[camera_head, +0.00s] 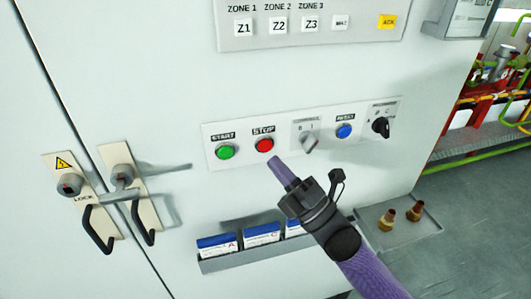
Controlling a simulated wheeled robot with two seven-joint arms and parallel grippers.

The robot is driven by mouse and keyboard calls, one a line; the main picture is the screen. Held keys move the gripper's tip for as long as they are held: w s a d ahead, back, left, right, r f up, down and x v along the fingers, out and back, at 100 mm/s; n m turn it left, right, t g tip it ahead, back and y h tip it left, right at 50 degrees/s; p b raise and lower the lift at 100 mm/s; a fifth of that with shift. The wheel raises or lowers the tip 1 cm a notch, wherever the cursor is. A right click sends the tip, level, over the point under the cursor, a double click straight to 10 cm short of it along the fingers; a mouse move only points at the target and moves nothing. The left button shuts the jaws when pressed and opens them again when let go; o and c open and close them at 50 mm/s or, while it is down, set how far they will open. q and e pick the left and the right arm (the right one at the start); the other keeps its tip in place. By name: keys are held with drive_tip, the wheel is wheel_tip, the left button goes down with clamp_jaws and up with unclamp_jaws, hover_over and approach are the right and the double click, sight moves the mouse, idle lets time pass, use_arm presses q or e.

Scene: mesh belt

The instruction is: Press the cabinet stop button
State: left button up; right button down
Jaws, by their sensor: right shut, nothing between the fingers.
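The red stop button (264,145) sits on a light control strip (285,157) on the white cabinet's front, under a dark STOP label. My right gripper (275,162) comes in from the lower right. It is shut and empty, with its purple fingertips just below and slightly right of the stop button in the picture. I cannot tell whether the tips touch the panel, but they do not cover the red button. The green start button (225,151) is left of the stop button. My left gripper is not in view.
Right of the stop button are a grey selector (308,140), a blue button (344,131) and a black rotary knob (381,126). A rack with blue boxes (262,234) is below. Door handles (97,227) stick out at left. A zone panel (300,30) is above.

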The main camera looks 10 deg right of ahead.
sight(265, 145)
drive_tip(key=shift+w+b, duration=0.45)
drive_tip(key=shift+w, duration=0.7)
idle(0.5)
idle(0.4)
